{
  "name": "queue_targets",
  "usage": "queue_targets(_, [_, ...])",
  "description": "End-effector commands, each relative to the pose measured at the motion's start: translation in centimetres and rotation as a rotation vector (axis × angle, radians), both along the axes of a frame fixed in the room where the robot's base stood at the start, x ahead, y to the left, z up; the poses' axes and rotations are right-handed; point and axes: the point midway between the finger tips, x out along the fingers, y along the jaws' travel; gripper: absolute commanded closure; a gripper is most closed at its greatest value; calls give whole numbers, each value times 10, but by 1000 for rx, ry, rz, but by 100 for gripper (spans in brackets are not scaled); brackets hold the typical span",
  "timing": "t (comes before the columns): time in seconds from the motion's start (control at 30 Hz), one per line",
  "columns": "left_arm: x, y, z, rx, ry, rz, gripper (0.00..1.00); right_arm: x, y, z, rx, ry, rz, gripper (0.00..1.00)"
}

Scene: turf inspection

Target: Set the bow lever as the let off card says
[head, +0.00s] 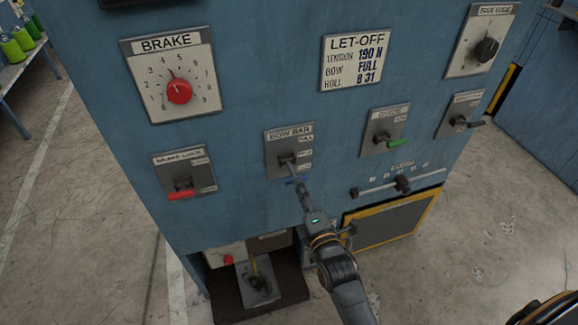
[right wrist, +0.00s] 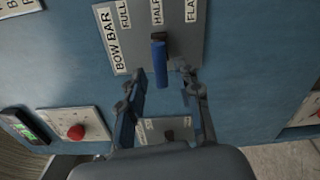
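The let-off card (head: 357,61) reads tension 190 N, bow FULL, roll B 31. The bow bar plate (head: 274,141) carries the labels full, half and flat from top to bottom. Its lever has a blue handle (right wrist: 159,66) that sticks out from the plate, roughly in line with HALF in the right wrist view. In the head view the handle is mostly hidden at my gripper's tip. My right gripper (right wrist: 161,82) is open, its fingers on either side of and just short of the handle. My left gripper is not in view.
A brake dial (head: 180,91) with a red knob and a red-handled brake lock lever (head: 182,194) are to the left. A green-handled guide lever (head: 397,143) is to the right. A slider (head: 402,184) lies below. Concrete floor is clear around the cabinet.

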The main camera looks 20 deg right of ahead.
Motion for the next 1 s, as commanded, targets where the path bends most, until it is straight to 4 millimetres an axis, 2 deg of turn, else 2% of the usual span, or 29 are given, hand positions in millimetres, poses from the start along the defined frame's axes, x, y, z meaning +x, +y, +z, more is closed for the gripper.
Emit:
queue_targets(0.03, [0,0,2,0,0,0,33,13,1,3,2,-3,0,66])
queue_targets(0.2, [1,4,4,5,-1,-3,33,48,2,1,2,-1,0,66])
queue_targets(0.4, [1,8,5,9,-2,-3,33,78,3,0,3,0,0,66])
queue_targets(0.6, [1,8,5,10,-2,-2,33,89,3,0,2,1,0,66])
queue_targets(0.87, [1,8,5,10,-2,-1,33,89,3,0,3,1,0,66])
queue_targets(1.0, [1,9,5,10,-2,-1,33,89,3,0,2,1,0,95])
